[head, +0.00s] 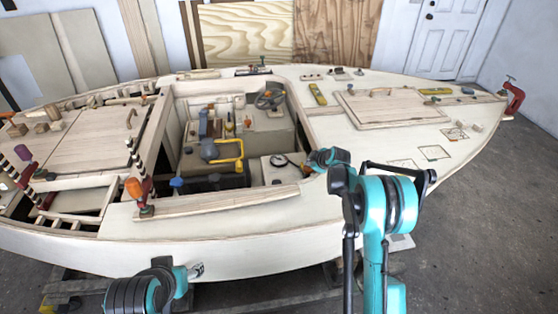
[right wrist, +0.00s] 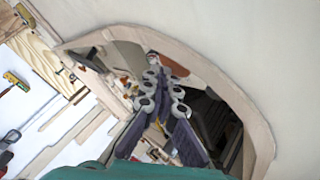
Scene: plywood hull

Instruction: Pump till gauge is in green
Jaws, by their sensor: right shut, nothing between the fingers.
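The gauge (head: 278,160) is a small round white dial with a dark rim on a pale panel in the hull's open cockpit. Its needle and green zone are too small to read. A grey rounded unit with a yellow handle (head: 228,150), which looks like the pump, sits left of the gauge. My right gripper (head: 308,168) is just right of the gauge, apart from the yellow handle. In the right wrist view its dark fingers (right wrist: 155,68) are shut and empty, pointing into the cockpit opening. My left gripper (head: 195,272) is low, outside the hull's near side; its jaws are unclear.
The cockpit's wooden coaming (head: 205,205) forms a raised near edge. An orange-handled tool (head: 134,187) stands upright at the left. A steering wheel (head: 270,95) is at the cockpit's back. A hatch (head: 390,107) lies on the right deck. A red clamp (head: 514,98) grips the bow.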

